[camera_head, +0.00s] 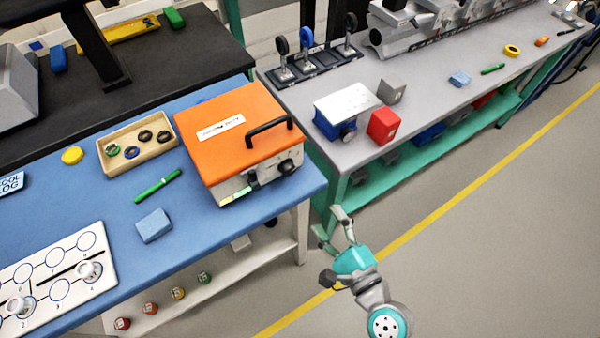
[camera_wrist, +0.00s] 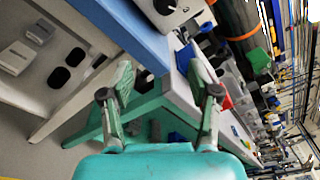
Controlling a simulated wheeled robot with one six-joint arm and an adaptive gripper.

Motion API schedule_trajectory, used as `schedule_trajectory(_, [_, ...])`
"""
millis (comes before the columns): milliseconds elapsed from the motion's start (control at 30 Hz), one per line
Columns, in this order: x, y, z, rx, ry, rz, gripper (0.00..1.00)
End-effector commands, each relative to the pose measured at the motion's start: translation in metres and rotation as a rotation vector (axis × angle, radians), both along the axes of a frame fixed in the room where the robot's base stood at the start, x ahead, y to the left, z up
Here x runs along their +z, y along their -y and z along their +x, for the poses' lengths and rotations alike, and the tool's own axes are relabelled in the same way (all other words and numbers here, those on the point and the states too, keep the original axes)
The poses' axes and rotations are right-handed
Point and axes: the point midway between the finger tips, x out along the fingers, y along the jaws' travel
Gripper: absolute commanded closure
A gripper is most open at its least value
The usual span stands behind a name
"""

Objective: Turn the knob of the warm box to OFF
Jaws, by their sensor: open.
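The warm box (camera_head: 232,135) has an orange lid with a white label and a black handle (camera_head: 269,132). It stands at the right end of the blue-topped table. Its pale front faces right and carries a black knob (camera_head: 287,167); the knob's marks are too small to read. In the wrist view, part of a pale panel with a black knob (camera_wrist: 165,6) shows at the top edge, cut off. My gripper (camera_head: 330,222) is open and empty, off the table's right end, lower and to the right of the box, apart from it. The open fingers also show in the wrist view (camera_wrist: 160,82).
The blue table (camera_head: 200,235) holds a tray of rings (camera_head: 110,167), a green pen (camera_head: 158,186) and a blue block (camera_head: 154,226). A grey bench (camera_head: 430,105) on a green frame stands behind my gripper, with a red block (camera_head: 383,125) near its edge. The floor at right is clear.

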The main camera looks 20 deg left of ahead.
Motion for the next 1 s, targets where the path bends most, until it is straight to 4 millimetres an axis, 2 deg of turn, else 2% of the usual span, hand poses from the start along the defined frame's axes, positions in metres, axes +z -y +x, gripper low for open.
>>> schedule_trajectory(100, [0.016, -0.019, 0.008, 0.064, -0.04, 0.095, 0.39])
schedule_trajectory(233, [0.023, -0.028, 0.011, 0.093, -0.063, 0.138, 0.39])
schedule_trajectory(367, [0.023, -0.035, 0.017, 0.096, -0.064, 0.141, 0.39])
schedule_trajectory(800, [0.023, -0.09, 0.064, 0.095, -0.061, 0.138, 0.39])
schedule_trajectory(1000, [0.023, -0.105, 0.077, 0.093, -0.062, 0.138, 0.39])
